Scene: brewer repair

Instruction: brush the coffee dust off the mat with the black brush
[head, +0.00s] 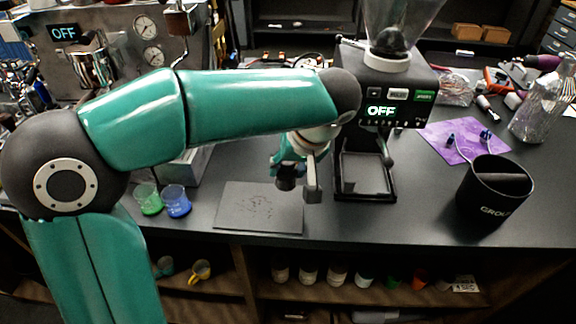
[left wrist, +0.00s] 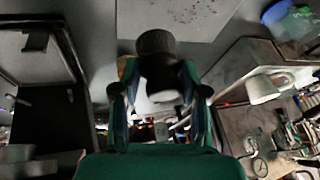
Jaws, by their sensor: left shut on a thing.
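The dark grey mat (head: 228,216) lies flat on the counter near its front edge, left of the grinder. Dark coffee dust (head: 257,206) is scattered over its middle; specks of the dust also show in the left wrist view (left wrist: 188,13) at the top. My left gripper (head: 290,165) is shut on the black brush (head: 286,184), beside the mat's upper right corner. In the left wrist view the brush (left wrist: 155,43) sits between the two fingers, its round black end toward the mat. Whether its tip touches the mat cannot be told. My right gripper is not in view.
The grinder (head: 385,85), display reading OFF, stands right of the mat. A black bin (head: 494,190) and a purple mat (head: 462,144) are at the right. Bare counter lies between grinder and bin.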

